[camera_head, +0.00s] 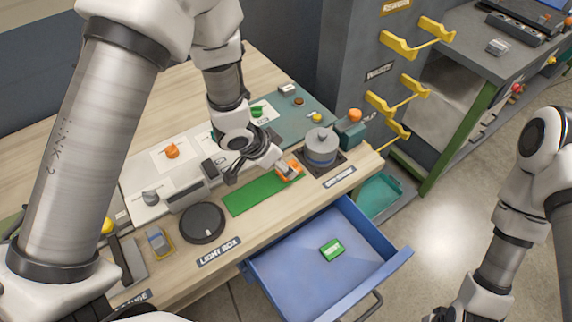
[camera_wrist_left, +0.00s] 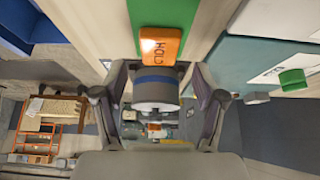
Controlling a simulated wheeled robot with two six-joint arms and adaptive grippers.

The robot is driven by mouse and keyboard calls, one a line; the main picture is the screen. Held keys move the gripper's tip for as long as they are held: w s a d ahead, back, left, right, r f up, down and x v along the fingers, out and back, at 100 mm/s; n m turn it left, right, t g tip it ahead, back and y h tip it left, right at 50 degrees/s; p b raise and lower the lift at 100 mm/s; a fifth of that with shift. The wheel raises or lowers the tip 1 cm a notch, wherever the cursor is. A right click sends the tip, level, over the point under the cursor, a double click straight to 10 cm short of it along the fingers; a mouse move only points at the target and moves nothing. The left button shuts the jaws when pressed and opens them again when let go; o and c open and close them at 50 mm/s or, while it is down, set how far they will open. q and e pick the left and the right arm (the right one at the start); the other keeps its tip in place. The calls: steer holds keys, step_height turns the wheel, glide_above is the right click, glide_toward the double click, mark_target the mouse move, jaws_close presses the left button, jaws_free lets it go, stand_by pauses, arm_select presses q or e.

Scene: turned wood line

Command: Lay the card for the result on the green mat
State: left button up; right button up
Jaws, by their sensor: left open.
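The green mat (camera_head: 250,193) lies on the wooden bench near its front edge. An orange card (camera_head: 291,171) lies at the mat's right end; in the left wrist view the card (camera_wrist_left: 160,44) reads HOLD and overlaps the mat's (camera_wrist_left: 165,12) end. My left gripper (camera_head: 262,172) is low over the mat beside the orange card, with its fingers apart. In the left wrist view nothing is clamped between the fingers (camera_wrist_left: 160,95). A green card (camera_head: 332,250) lies in the open blue drawer. Only my right arm shows at the right; its fingers are out of view.
The open blue drawer (camera_head: 285,285) juts out from the bench front. A grey round device (camera_head: 321,147) stands right of the mat, and a black disc (camera_head: 202,222) left of it. Yellow brackets (camera_head: 398,45) stick out from the grey cabinet. A teal bin (camera_head: 378,196) sits below.

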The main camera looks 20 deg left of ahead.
arm_select(q)
steer(key=v, duration=0.8)
steer(key=shift+s+a+r+p, duration=0.15)
steer(key=shift+s+r+p, duration=0.05)
steer(key=shift+r+p, duration=0.15)
